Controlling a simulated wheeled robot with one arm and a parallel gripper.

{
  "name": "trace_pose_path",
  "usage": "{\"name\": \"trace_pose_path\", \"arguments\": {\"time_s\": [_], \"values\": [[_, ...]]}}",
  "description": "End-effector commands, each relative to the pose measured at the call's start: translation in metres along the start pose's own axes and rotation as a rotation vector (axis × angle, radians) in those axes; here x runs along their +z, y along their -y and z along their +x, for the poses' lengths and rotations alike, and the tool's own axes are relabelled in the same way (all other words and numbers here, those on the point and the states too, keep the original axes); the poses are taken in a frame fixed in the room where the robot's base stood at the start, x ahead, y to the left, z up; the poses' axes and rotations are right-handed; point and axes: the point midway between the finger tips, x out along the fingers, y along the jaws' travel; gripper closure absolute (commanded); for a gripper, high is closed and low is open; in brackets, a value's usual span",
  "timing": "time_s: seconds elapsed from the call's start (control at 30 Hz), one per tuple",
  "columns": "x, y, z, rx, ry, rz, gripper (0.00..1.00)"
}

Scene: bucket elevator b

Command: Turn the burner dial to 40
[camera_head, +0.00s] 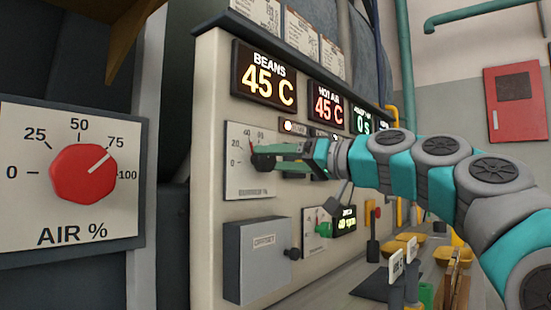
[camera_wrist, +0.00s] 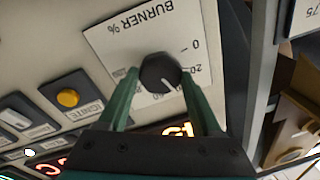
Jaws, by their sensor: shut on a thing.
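The burner dial is a round black knob (camera_wrist: 158,66) with a white pointer line, on a white plate (camera_wrist: 110,42) marked BURNER %, upside down in the wrist view. The pointer slants to the lower right there, past the 20 mark; the number it faces is partly hidden by a finger. In the head view the burner plate (camera_head: 238,182) is on the machine's front panel, with my gripper (camera_head: 270,157) at its knob. My gripper's two green fingers (camera_wrist: 160,76) are shut on the knob from both sides.
A red AIR % dial (camera_head: 84,173) at the left points near 75. Displays above read BEANS 45 C (camera_head: 264,75) and HOT AIR 45 C (camera_head: 328,104). A grey box (camera_head: 258,262) juts out below the burner plate. An IGNITE button (camera_wrist: 68,98) is beside the plate.

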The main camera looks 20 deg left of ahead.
Motion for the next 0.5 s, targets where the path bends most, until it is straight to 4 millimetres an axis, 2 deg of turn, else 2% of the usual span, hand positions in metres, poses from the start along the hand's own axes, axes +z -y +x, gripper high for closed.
{"name": "trace_pose_path", "arguments": {"time_s": [0.27, 0.3, 0.5], "values": [[-0.0007, 0.0002, -0.0003, 0.000, -0.002, 0.000, 0.89], [-0.0007, 0.0002, -0.0003, 0.000, -0.002, 0.000, 0.31], [-0.0004, 0.0000, -0.0001, 0.000, -0.001, 0.000, 0.08]]}}
